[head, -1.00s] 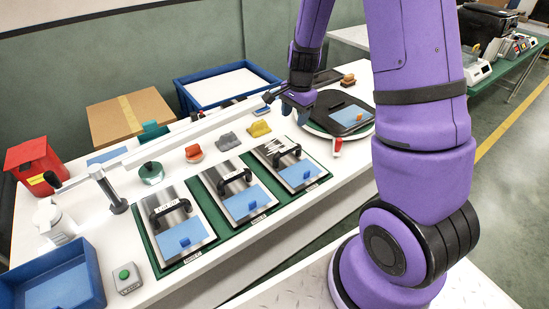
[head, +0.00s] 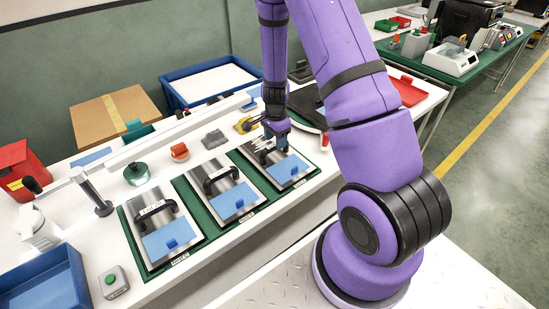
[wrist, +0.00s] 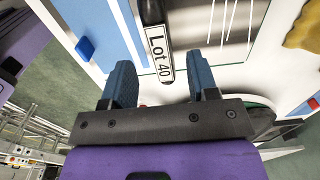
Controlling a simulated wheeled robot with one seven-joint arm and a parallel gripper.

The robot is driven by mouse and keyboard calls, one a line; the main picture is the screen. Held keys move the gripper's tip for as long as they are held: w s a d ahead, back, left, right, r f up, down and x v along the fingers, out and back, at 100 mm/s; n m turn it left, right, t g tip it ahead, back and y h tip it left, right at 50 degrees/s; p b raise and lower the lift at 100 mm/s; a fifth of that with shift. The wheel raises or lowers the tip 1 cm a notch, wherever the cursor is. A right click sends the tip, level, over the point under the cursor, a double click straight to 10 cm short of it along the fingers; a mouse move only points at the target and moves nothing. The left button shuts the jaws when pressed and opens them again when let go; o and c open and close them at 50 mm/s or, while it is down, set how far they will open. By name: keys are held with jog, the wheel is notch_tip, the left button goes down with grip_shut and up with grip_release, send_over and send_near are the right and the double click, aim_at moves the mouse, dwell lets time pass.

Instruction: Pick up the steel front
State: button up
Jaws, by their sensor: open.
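Three steel fronts lie in a row on green mats on the white table, each with a black bar handle and a blue patch: a left one (head: 138,203), a middle one (head: 205,190) and a right one (head: 288,167). My gripper (head: 278,142) is over the upper part of the right steel front and hides its handle. In the wrist view, my gripper (wrist: 162,82) has its two blue fingers apart and nothing between them. Just beyond the fingertips is a black handle (wrist: 150,10) with a "Lot 40" label (wrist: 160,52), on the steel front (wrist: 205,22).
A yellow block (head: 243,125), a grey block (head: 213,139) and a red-orange piece (head: 179,152) stand behind the fronts. A long white bar (head: 170,133) runs behind them. A blue bin (head: 45,285) and green-button box (head: 113,281) are at left.

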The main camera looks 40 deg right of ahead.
aim_at(275, 152)
notch_tip(275, 152, down, 5)
jog(key=shift+w+a+r, duration=0.1)
dwell(0.3)
grip_shut()
